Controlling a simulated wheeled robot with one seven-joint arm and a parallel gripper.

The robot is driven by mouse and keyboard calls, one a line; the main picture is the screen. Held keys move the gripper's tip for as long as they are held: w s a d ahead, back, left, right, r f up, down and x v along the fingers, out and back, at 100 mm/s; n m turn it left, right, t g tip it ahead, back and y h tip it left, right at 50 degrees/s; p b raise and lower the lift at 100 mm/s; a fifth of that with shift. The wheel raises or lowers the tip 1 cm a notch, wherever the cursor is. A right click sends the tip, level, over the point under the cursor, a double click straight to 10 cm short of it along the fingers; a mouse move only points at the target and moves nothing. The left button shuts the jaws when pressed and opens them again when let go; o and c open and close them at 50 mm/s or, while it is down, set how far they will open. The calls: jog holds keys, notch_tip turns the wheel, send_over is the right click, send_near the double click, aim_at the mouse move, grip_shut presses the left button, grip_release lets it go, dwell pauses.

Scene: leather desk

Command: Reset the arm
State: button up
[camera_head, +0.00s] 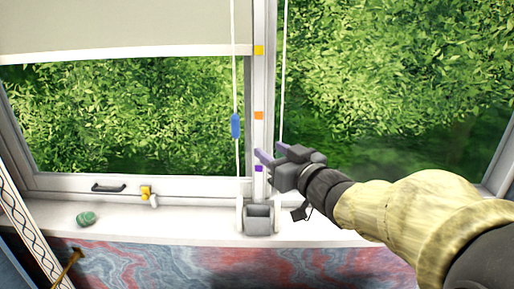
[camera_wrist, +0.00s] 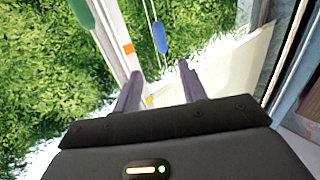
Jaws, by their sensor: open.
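My gripper (camera_head: 271,153) is in front of the window's middle post, at the right side of the head view, with its fingers pointing left and up. Its two purplish-grey fingers (camera_wrist: 161,72) stand apart in the wrist view with nothing held between them. The blue cord bead (camera_head: 236,125) hangs on the left cord, left of and above my fingers. It also shows in the wrist view (camera_wrist: 160,38), beyond the fingertips and apart from them. A green piece (camera_wrist: 82,13) shows at the top left of the wrist view.
A pale blind (camera_head: 120,28) covers the upper left pane. The white post (camera_head: 264,85) bears yellow, orange and purple squares. A grey box (camera_head: 258,220) stands on the sill (camera_head: 180,222) below my gripper. A green object (camera_head: 86,219) lies at the sill's left.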

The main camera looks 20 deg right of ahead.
jog(key=shift+w+f, duration=0.1)
notch_tip(320, 180, down, 8)
jog(key=d+m+g+h+p, duration=0.1)
jog(key=m+g+h+p, duration=0.15)
jog(key=g+h, duration=0.2)
jog(key=s+a+f+g+p, duration=0.1)
jog(key=s+a+f+g, duration=0.2)
jog(key=s+f+g, duration=0.2)
jog(key=s+a+f+g+p, duration=0.1)
jog(key=s+a+f+g, duration=0.1)
jog(key=s+f+g, duration=0.3)
jog(key=s+f, duration=0.3)
jog(key=f, duration=0.2)
jog(key=shift+a+m, duration=0.35)
jog(key=shift+a, duration=0.05)
jog(key=shift+h, duration=0.25)
dwell(0.5)
